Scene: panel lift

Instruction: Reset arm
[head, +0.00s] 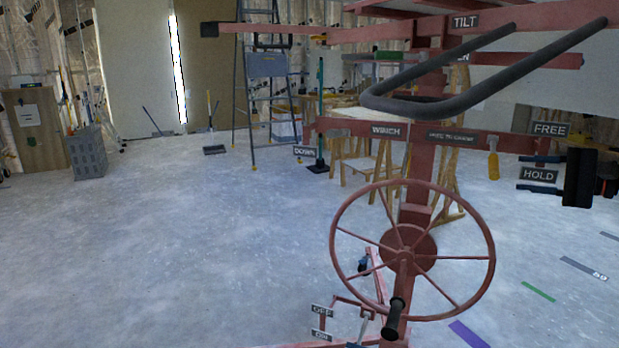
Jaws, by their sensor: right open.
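A red panel lift stands at the right, with a large spoked winch wheel (413,251) on its post. The wheel has a black handle (395,318) at its lower edge. My right gripper (530,173) is at the right edge, its two dark fingers pointing left, apart and empty. It appears around the HOLD label (538,174), below the FREE label (550,129); whether it touches anything there I cannot tell. It is up and to the right of the wheel, clear of it. My left gripper is not in view.
A thick dark bar loop (480,70) crosses the upper right. A yellow-handled tool (493,163) hangs by the crossbar. A stepladder (265,90), wooden sawhorses (365,165) and a grey crate (88,153) stand behind. The floor (190,240) at the left is clear.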

